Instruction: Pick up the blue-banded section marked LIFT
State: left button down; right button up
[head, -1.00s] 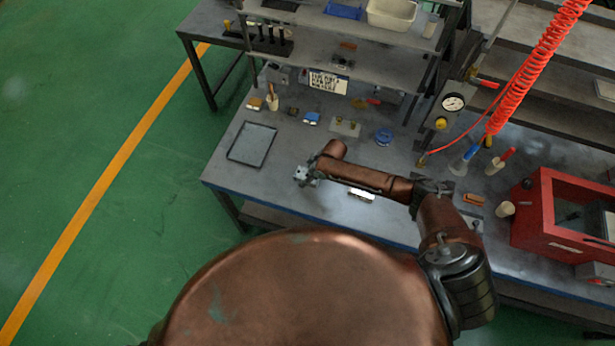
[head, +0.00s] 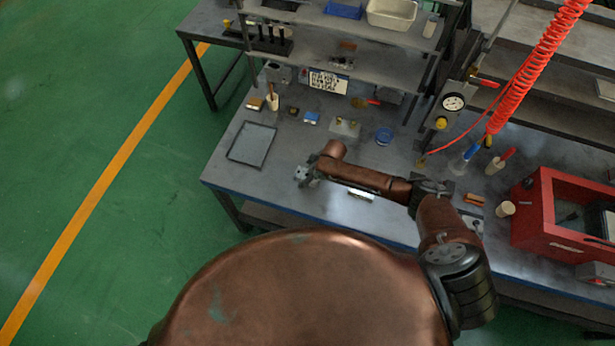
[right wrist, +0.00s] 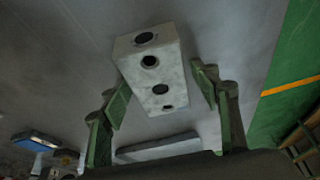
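The blue-banded section (head: 311,118) is a small blue and white block lying flat on the bench behind my right gripper. A blue and pale block, which looks like the same one, shows at the lower left of the right wrist view (right wrist: 38,140). Its LIFT marking is too small to read. My right gripper (head: 306,178) is away from it, above the front of the bench. My left gripper is not in view.
A grey tray (head: 251,145) lies at the left of the bench. An orange-banded block (head: 254,103), a plate with brass fittings (head: 345,127) and a blue ring (head: 384,136) lie nearby. A red box (head: 565,215) and a red hose (head: 535,70) are at the right.

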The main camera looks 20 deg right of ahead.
jog(key=shift+d, duration=0.1)
jog(key=c, duration=1.4)
jog(key=shift+r, duration=0.1)
